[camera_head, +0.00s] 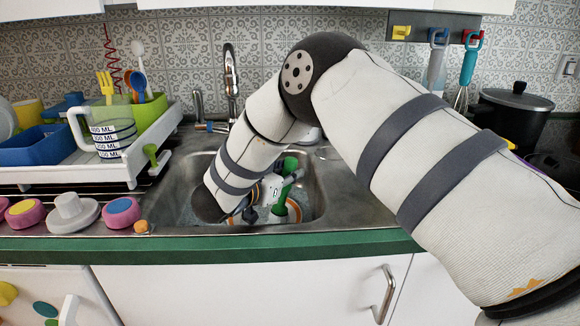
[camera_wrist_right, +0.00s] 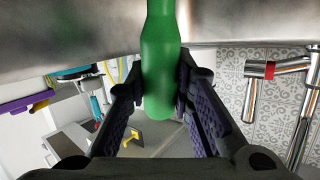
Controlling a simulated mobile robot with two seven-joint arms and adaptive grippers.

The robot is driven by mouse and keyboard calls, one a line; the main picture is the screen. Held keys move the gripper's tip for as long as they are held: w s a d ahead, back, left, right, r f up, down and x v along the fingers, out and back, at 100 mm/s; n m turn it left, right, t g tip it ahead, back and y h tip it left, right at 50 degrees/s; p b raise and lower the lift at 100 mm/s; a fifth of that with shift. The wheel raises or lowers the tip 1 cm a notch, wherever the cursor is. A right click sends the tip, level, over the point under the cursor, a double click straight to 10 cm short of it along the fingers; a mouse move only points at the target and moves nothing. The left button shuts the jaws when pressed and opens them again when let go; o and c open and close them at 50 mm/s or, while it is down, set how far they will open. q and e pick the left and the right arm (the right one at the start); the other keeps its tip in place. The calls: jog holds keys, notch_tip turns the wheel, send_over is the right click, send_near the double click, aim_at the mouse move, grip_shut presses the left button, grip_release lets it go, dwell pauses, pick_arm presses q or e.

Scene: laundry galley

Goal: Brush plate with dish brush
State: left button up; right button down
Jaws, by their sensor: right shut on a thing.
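My right gripper (camera_head: 262,192) reaches down into the sink, with its arm crossing from the right. It is shut on the green handle of the dish brush (camera_head: 288,180); in the right wrist view the handle (camera_wrist_right: 160,62) runs between the two fingers. The brush stands roughly upright at the right of the gripper, and its head is hard to make out. A round plate with an orange band (camera_head: 294,211) lies low in the sink, partly hidden by the brush and gripper. I cannot tell whether the bristles touch it. My left gripper is out of view.
The steel sink (camera_head: 325,180) has a faucet (camera_head: 230,85) behind it. A white dish rack (camera_head: 130,165) with a measuring mug (camera_head: 112,138) stands left. Several small round items line the front edge. A black pot (camera_head: 518,105) stands at the right.

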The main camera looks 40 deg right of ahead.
jog(key=shift+w+a+f, duration=0.2)
jog(key=shift+w+a, duration=0.1)
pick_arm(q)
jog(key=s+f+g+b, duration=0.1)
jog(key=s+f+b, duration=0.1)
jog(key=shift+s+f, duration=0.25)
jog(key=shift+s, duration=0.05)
pick_arm(e)
jog(key=w+a, duration=0.2)
jog(key=a, duration=0.1)
jog(key=w+a, duration=0.1)
jog(key=shift+a+r, duration=0.25)
jog(key=shift+a, duration=0.1)
